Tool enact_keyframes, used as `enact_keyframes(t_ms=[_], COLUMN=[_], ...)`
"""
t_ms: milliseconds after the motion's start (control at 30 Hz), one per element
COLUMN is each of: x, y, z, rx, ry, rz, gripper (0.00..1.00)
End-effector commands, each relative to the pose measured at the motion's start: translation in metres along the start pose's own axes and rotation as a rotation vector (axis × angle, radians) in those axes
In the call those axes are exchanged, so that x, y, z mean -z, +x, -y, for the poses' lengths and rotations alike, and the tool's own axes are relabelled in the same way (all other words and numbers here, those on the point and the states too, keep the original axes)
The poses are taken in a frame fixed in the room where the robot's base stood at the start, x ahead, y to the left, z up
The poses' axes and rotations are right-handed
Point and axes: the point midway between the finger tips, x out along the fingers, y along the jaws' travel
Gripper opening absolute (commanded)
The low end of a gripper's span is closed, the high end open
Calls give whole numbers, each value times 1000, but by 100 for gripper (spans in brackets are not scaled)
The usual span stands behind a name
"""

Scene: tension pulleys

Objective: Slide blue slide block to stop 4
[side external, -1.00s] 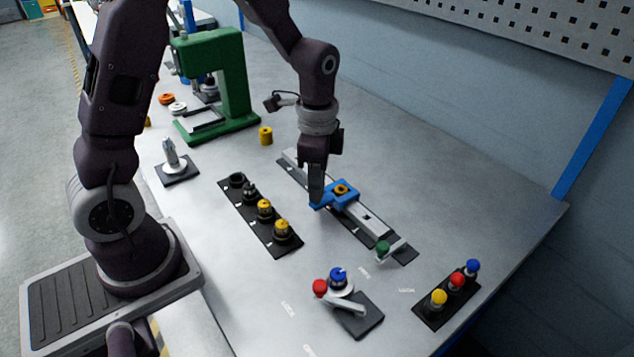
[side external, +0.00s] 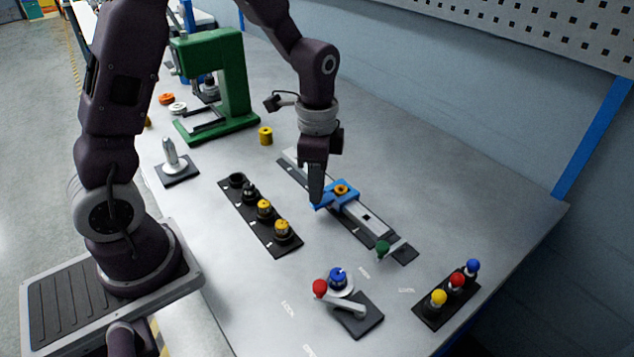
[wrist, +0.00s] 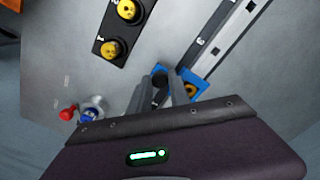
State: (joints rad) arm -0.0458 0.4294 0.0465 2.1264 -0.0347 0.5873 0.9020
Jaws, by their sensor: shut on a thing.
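The blue slide block (side external: 340,192) sits around the middle of the grey rail (side external: 366,217), with a yellow ring on its top. My gripper (side external: 316,200) is at the block's left side, shut on the part of the block that juts out there. In the wrist view the gripper fingers (wrist: 160,90) close at the blue slide block (wrist: 196,82), partly covering it. A number mark beside the rail (wrist: 228,40) shows in the wrist view, but stop 4 cannot be made out clearly.
A black strip with several posts (side external: 262,213) lies left of the rail. A green-knobbed lever (side external: 384,247) stands at the rail's near end. A red-and-blue-knobbed lever plate (side external: 352,305) is nearer. A green press (side external: 220,85) stands behind.

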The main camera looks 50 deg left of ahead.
Motion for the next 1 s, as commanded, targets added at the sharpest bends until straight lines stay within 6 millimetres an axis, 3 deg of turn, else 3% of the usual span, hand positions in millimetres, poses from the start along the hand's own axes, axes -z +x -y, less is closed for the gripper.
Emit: enact_keyframes(t_ms=[233, 700, 1000], x=[-12, -90, -113], y=[-1, -1, -1], z=[14, 91, 115], rx=[3, 5, 4], ry=[-5, -5, -1], rz=[-3, -2, -2], gripper=[0, 0, 0])
